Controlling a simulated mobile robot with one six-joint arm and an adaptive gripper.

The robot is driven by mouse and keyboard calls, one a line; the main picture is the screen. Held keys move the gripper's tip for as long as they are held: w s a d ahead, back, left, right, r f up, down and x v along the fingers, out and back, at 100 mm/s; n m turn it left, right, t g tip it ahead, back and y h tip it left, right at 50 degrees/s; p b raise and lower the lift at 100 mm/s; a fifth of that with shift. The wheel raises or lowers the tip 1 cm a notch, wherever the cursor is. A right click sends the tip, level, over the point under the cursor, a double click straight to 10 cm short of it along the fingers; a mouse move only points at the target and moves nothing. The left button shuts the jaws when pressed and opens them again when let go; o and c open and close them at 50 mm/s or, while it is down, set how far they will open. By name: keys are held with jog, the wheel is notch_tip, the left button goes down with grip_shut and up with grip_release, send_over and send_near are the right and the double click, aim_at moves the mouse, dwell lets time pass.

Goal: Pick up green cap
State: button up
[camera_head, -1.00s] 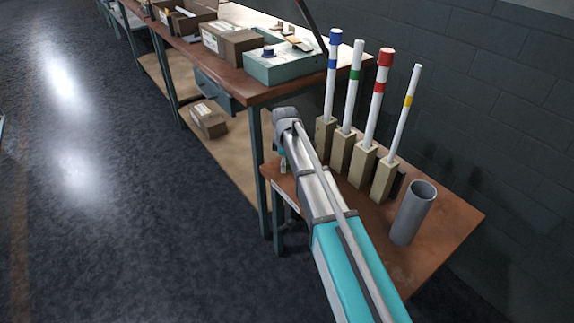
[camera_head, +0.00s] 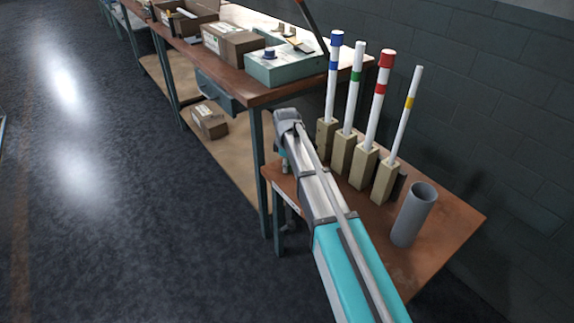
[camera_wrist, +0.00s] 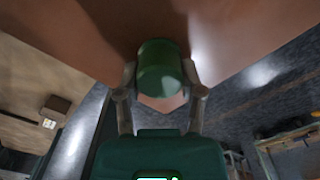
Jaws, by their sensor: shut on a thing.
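The green cap (camera_wrist: 160,66) is a short green cylinder in the wrist view, between the two grey fingers of my gripper (camera_wrist: 160,78). The fingers are shut on its sides. Brown table surface lies behind it; whether the cap touches the table I cannot tell. In the head view my arm hides the cap and most of the gripper, at the small table's left corner. The tube with the green band (camera_head: 352,100) stands upright in a wooden block, with no cap on its top.
Tubes with a blue cap (camera_head: 337,38) and a red cap (camera_head: 387,58), and a yellow-banded tube (camera_head: 409,105), stand beside it in wooden blocks. A grey open cylinder (camera_head: 413,215) stands at the right of the small table (camera_head: 450,220). A workbench with a teal box (camera_head: 285,66) adjoins behind.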

jog(key=shift+r, duration=0.2)
notch_tip(320, 180, up, 2)
jog(key=p, duration=0.2)
jog(key=shift+r+p, duration=0.15)
jog(key=shift+p, duration=0.15)
jog(key=s+d+r+p, duration=0.3)
jog(key=s+r+p, duration=0.7)
jog(key=s, duration=0.3)
jog(key=shift+s+d+r, duration=0.15)
jog(key=shift+s+d, duration=0.05)
jog(key=shift+s, duration=0.1)
jog(key=shift+s, duration=0.1)
dwell(0.4)
